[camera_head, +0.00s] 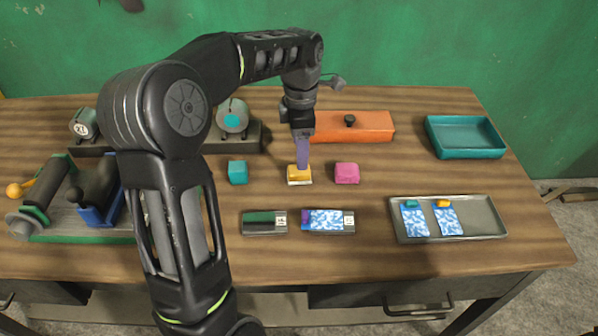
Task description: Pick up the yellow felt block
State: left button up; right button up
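The yellow felt block (299,176) sits on the wooden table near its middle, with a pale lower edge. My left gripper (302,164) points straight down over it, with its fingertips at the block's top. The purple finger hides part of the block's back side. I cannot tell whether the fingers are closed on it or only around it. The block appears to rest on the table. My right gripper is not in view.
A teal block (238,172) and a pink block (346,173) flank the yellow one. An orange box (354,127) stands close behind. Two small flat boxes (264,222) (328,221) lie in front. A metal tray (480,218) and teal tray (467,152) are right.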

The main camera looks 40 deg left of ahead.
aim_at(299, 174)
pick_arm(q)
jog(key=shift+f, duration=1.1)
jog(key=shift+s+f+p, duration=0.2)
jog(key=shift+f+p, duration=0.35)
jog(key=shift+f, duration=2.1)
grip_shut()
